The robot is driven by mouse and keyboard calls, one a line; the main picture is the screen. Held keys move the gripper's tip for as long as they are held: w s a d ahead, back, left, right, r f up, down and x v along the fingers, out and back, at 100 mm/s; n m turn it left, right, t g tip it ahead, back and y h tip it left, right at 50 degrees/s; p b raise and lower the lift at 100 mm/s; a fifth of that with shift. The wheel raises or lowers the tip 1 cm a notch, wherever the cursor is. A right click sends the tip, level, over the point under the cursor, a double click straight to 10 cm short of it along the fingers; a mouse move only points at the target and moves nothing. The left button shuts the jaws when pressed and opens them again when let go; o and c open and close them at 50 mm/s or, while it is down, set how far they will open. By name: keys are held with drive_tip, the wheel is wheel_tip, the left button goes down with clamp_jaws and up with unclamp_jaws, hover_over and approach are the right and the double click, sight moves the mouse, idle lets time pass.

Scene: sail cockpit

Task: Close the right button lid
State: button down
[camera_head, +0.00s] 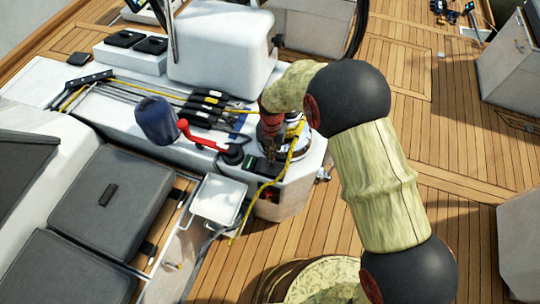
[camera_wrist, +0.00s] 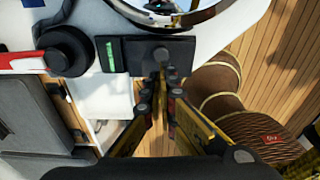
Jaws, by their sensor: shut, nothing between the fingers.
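Two dark square button units sit side by side near the console's edge. The left unit (camera_wrist: 112,56) shows a green strip. The right unit (camera_wrist: 150,56) has a dark round part on it, and its lower right is partly hidden by my fingers. I cannot tell clearly how far its lid is open. In the head view the button units (camera_head: 262,168) are small and dark beside my gripper (camera_head: 270,154). My gripper (camera_wrist: 168,76) is shut and empty, its fingertips together at the right unit's lower edge. I cannot tell whether they touch it.
A shiny winch (camera_wrist: 175,14) stands just beyond the buttons. A red handle (camera_head: 205,138) with a black end lies to the left. A blue cylinder (camera_head: 157,121) stands on the white console. A yellow rope (camera_head: 262,190) hangs over the edge by my gripper. Wooden deck lies right.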

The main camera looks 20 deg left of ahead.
drive_tip(key=shift+r, duration=0.1)
idle(0.3)
wheel_tip(320, 180, up, 12)
drive_tip(key=w, duration=0.1)
drive_tip(key=shift+w, duration=0.2)
